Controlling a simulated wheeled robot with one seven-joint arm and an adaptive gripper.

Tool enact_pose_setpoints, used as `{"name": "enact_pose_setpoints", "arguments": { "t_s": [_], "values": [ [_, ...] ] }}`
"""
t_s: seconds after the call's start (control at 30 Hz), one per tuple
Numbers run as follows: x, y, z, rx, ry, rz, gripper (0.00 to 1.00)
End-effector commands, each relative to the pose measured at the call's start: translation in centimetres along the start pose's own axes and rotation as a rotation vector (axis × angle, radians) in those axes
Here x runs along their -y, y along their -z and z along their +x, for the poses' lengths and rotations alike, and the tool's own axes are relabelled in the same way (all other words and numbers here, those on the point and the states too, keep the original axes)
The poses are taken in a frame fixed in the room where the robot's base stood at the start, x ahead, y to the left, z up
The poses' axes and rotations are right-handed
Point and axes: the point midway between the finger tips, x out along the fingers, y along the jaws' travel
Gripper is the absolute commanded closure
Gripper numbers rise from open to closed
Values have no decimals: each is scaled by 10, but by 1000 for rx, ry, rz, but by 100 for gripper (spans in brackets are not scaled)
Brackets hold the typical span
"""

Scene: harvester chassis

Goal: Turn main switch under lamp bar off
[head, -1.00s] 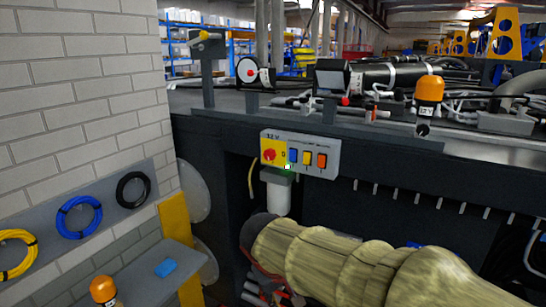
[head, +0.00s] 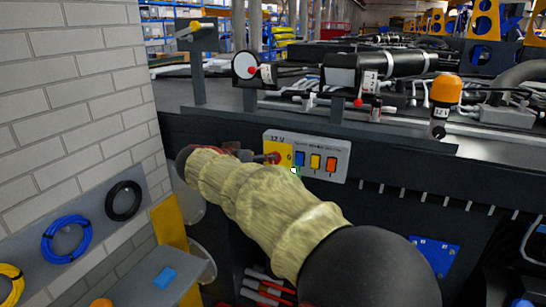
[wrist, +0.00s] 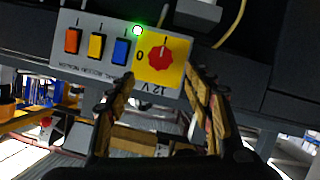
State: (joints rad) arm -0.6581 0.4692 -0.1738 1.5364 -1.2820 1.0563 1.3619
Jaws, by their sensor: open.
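The main switch is a red knob (wrist: 160,54) on a yellow plate marked 12 V, 0 and I. It sits at one end of a grey switch panel (head: 312,171) on the dark chassis side; the wrist view shows this panel upside down. My gripper (wrist: 158,78) is open, its two fingers spread towards the yellow plate with the knob between and just beyond the tips. I cannot tell whether they touch it. In the head view my arm and gripper partly cover the plate and knob. A small green light (wrist: 137,30) glows at the panel's edge.
Blue (wrist: 121,51), yellow (wrist: 96,45) and orange (wrist: 73,41) rocker switches sit beside the knob. An orange beacon (head: 446,90) stands above right. A brick wall (head: 75,90) with cable coils and a grey shelf (head: 150,285) bound the left side.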

Motion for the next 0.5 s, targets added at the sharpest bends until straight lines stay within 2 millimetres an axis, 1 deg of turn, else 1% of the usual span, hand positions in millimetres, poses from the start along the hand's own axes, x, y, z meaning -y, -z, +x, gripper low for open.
{"name": "enact_pose_setpoints", "arguments": {
  "t_s": [0.17,0.5],
  "values": [
    [-1,0,11,3,-2,25,48],
    [-1,0,61,4,0,23,48]
  ]
}}
